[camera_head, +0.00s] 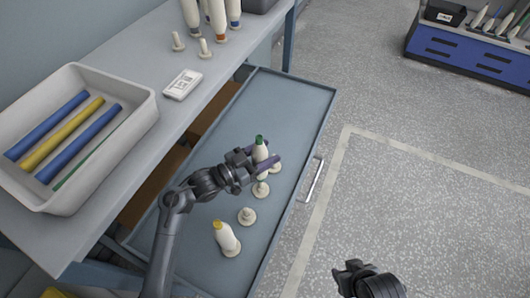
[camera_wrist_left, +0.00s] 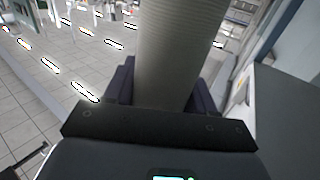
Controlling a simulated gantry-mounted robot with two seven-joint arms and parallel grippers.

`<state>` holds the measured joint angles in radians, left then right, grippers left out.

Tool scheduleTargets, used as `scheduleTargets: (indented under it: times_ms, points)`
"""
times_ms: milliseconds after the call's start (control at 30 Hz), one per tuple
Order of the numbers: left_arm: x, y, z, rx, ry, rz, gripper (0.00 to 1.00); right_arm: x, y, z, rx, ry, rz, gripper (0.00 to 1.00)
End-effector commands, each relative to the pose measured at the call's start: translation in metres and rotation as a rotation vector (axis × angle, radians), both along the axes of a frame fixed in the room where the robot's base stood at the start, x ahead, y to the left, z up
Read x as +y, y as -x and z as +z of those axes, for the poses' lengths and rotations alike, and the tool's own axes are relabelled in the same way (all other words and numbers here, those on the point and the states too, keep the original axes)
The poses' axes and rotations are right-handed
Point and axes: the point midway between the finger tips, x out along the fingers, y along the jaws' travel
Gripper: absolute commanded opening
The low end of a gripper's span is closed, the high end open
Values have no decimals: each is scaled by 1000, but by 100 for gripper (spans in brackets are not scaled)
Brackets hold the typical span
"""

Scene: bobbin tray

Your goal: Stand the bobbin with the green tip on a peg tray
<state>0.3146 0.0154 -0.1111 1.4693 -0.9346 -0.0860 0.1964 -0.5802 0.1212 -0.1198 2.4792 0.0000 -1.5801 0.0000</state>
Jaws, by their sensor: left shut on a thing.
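The bobbin with the green tip (camera_head: 260,151) is pale and roughly upright. My left gripper (camera_head: 264,161) is shut on its body. In the left wrist view the pale bobbin body (camera_wrist_left: 178,50) rises between the fingers. In the head view its lower end is just over a peg (camera_head: 261,189); I cannot tell whether they touch. The grey peg tray (camera_head: 290,110) is pulled out like a drawer.
A white bin (camera_head: 142,122) with blue, yellow and green rods stands on the bench left. A white label box (camera_head: 182,84), two small pegs (camera_head: 205,50) and several bobbins (camera_head: 217,18) are at the back. The tray's far part is clear. A blue cabinet (camera_head: 470,55) stands far right.

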Motion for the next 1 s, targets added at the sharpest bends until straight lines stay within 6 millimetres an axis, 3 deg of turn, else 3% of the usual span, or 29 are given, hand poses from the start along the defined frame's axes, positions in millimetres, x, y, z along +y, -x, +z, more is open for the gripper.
scheduleTargets:
  times_ms: [1000]
  points:
    - [0,0,-21,0,0,1,21,0,0,-12,-1,0,1,43]
